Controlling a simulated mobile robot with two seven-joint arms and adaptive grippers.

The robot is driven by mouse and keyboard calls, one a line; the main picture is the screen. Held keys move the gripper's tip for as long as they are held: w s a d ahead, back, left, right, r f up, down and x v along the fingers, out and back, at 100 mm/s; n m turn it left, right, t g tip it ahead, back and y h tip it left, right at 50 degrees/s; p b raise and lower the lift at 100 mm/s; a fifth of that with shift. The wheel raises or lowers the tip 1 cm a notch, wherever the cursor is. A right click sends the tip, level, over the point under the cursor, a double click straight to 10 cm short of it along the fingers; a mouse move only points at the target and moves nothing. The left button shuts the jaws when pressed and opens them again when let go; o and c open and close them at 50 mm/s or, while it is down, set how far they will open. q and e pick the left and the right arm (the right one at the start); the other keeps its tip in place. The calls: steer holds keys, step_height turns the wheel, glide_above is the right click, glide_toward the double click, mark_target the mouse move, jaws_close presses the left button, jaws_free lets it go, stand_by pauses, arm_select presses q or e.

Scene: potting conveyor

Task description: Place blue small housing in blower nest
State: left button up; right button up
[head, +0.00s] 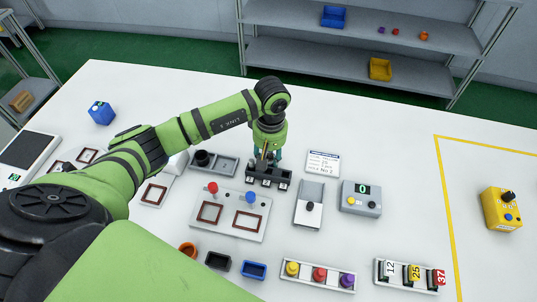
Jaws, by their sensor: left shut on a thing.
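A small open blue housing (254,270) stands on the white table near the front, beside a black one. My left gripper (267,153) points down at the table's middle, just above a black block rack (255,180). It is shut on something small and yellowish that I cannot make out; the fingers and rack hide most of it. The blue housing is well in front of the gripper and apart from it. Which fixture is the blower nest I cannot tell; a grey plate (232,230) has two brown-framed squares with a red and a blue knob. My right gripper is not in view.
A grey counter box (361,198), a knob tray (318,274) and a numbered block tray (410,274) lie right. A blue cube (102,112) stands back left. Table space (390,145) back right is clear.

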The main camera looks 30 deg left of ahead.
arm_select(q)
steer(key=shift+f, duration=0.15)
steer(key=o, duration=0.5)
steer(key=shift+o, duration=0.2)
